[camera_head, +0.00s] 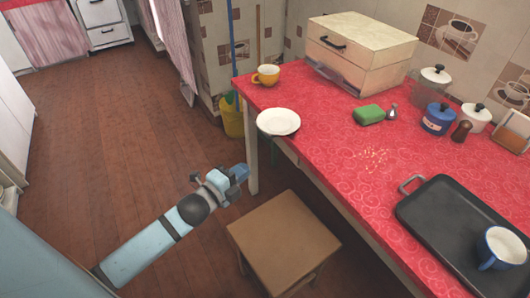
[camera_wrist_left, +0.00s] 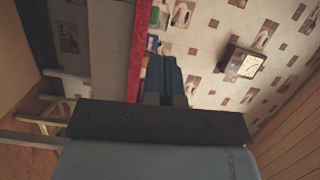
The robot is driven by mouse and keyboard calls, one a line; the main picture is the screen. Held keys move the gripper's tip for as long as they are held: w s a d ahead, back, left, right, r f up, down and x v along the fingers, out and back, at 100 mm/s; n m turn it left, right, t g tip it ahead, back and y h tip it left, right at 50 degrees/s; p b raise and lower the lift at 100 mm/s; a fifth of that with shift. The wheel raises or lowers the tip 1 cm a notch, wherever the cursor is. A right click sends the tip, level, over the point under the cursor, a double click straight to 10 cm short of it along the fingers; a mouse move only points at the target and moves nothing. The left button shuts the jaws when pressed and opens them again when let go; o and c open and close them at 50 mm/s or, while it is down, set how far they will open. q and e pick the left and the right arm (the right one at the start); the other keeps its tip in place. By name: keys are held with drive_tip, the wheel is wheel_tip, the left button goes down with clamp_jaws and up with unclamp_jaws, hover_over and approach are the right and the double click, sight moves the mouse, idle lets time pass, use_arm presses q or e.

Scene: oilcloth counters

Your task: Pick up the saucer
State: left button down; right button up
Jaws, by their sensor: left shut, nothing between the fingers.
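The white saucer (camera_head: 278,122) lies on the red counter (camera_head: 330,160) at its left edge, seeming to reach slightly past it. Nothing stands on it. My left gripper (camera_head: 238,172) is shut and empty. In the head view it appears below and to the left of the saucer, apart from it, off the counter's edge. In the left wrist view its blue fingers (camera_wrist_left: 165,78) are together, and the saucer cannot be made out there. My right gripper is in neither view.
An orange cup (camera_head: 266,75) stands behind the saucer, near a wooden bread box (camera_head: 355,60). A black tray (camera_head: 450,225) holds a blue mug (camera_head: 502,247). A stool (camera_head: 283,240) stands before the counter. The floor at left is open.

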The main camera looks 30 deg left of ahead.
use_arm(q)
drive_tip(key=a+b+x, duration=0.2)
drive_tip(key=x, duration=1.1)
drive_tip(key=shift+w+a+r+m, duration=0.3)
drive_tip(key=shift+w+a+m, duration=0.1)
drive_tip(key=shift+a, duration=0.15)
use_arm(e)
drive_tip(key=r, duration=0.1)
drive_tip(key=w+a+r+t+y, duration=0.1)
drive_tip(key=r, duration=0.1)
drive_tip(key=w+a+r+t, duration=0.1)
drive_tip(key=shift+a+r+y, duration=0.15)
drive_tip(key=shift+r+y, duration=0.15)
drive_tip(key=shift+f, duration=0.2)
